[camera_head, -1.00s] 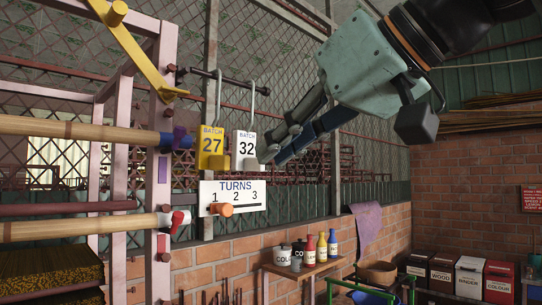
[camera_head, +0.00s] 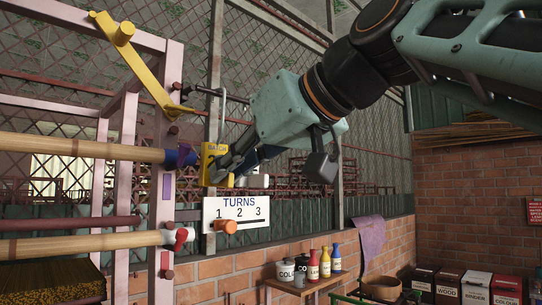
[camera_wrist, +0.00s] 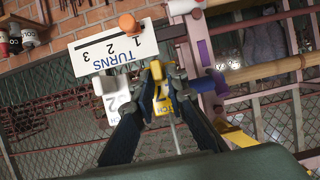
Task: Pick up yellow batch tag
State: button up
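The yellow batch tag (camera_head: 208,165) hangs on the rack at the left, partly hidden by my gripper in the head view. In the wrist view the yellow tag (camera_wrist: 162,104) lies between my two fingers, with its yellow block at the fingertips. My gripper (camera_wrist: 160,73) has a fingertip on either side of that block. I cannot tell whether the pads press on it. The white batch tag (camera_wrist: 112,88) hangs beside it, partly behind one finger; only its lower block (camera_head: 256,181) shows clearly in the head view.
The white TURNS board (camera_head: 237,212) with an orange knob (camera_head: 227,227) is just below the tags. Bamboo poles (camera_head: 80,148) and a yellow lever (camera_head: 140,62) are at the left. A small table (camera_head: 318,283) with bottles stands lower right.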

jog(key=shift+w+a+f, duration=0.1)
jog(key=shift+w+a, duration=0.1)
jog(key=shift+a, duration=0.05)
grip_shut()
